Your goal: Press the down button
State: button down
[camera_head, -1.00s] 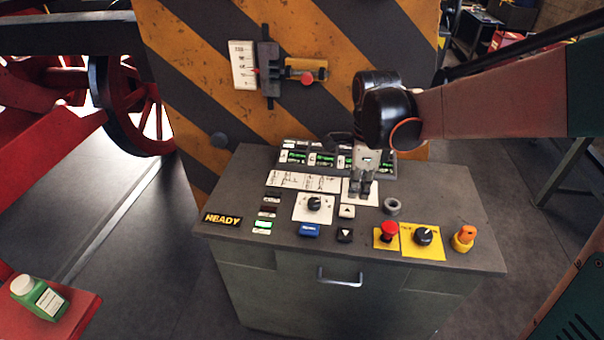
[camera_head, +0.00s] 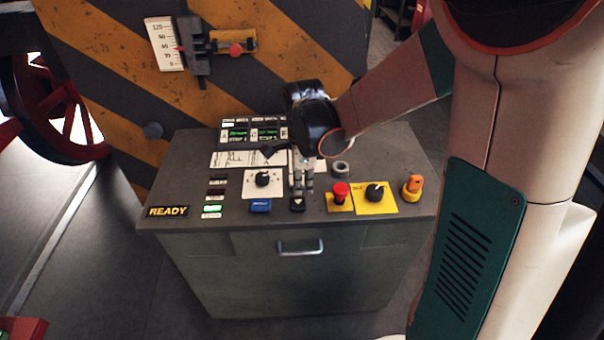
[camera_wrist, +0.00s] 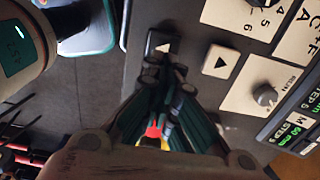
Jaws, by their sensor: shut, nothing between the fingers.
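The down button (camera_head: 297,204) is a dark square with a pale triangle near the front edge of the grey console top. It also shows in the wrist view (camera_wrist: 161,41), partly covered by my fingertips. My gripper (camera_head: 302,191) is shut and empty, pointing down just behind the button in the head view. In the wrist view its fingertips (camera_wrist: 162,76) are at the button's lower edge; I cannot tell whether they touch it. The pale up button (camera_wrist: 220,62) shows beside the fingers in the wrist view and is hidden behind them in the head view.
A grey ring (camera_head: 341,168) stands right of the gripper. A striped panel (camera_head: 265,65) rises behind.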

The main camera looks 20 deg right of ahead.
aim_at(303, 202)
jog(key=shift+f+b, duration=0.5)
jog(key=shift+f, duration=1.25)
